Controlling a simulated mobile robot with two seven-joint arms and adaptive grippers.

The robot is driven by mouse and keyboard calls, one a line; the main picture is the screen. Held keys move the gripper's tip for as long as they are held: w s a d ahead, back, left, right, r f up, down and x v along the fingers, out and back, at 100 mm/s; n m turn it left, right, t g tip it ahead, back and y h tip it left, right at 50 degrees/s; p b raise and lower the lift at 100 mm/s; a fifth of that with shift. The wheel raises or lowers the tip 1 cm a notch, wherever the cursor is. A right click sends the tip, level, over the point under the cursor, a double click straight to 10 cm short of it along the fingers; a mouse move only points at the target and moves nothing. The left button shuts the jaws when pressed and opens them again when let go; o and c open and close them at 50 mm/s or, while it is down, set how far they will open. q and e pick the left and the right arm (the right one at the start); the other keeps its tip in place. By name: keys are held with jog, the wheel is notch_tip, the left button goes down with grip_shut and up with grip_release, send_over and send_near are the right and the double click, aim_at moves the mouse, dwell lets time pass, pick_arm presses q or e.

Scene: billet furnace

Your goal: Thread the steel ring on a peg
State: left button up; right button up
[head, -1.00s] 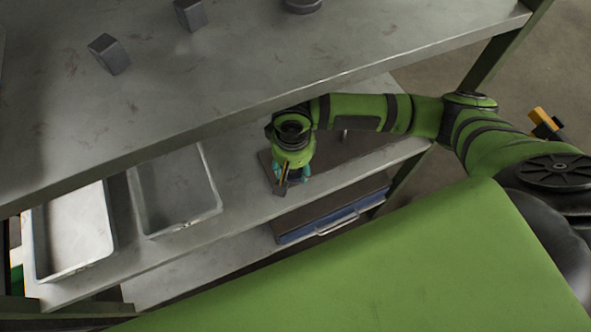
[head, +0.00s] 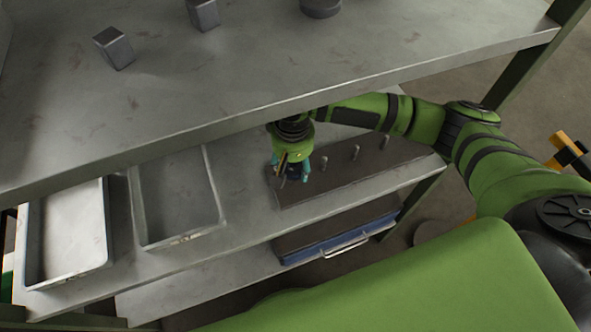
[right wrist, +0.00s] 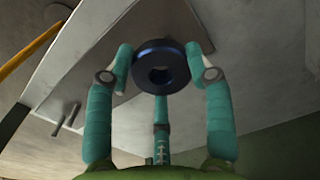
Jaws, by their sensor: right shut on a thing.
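A dark blue steel ring (right wrist: 160,67) sits between the fingers of my right gripper (right wrist: 160,58) in the right wrist view, its hole facing the camera. In the head view my right gripper (head: 291,172) points down over the left end of a dark peg plate (head: 345,176) on the middle shelf. Short upright pegs stand in a row on the plate: one near the gripper (head: 322,162), a middle one (head: 355,152) and a right one (head: 384,142). These three pegs are bare. The gripper hides the plate's left end. My left gripper is out of view.
Two grey trays, one at left (head: 104,240) and one beside it (head: 217,185), share the middle shelf. The upper shelf (head: 250,65) overhangs my right arm closely and carries grey blocks (head: 114,48). A blue case (head: 335,232) lies on the shelf below.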

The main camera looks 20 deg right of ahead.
aim_at(291, 166)
jog(key=shift+w+f+b, duration=0.1)
jog(key=shift+w+b, duration=0.5)
jog(key=shift+w, duration=0.2)
jog(key=shift+a+f, duration=0.1)
jog(key=shift+f, duration=1.05)
jog(key=o, duration=1.6)
jog(key=shift+f, duration=0.1)
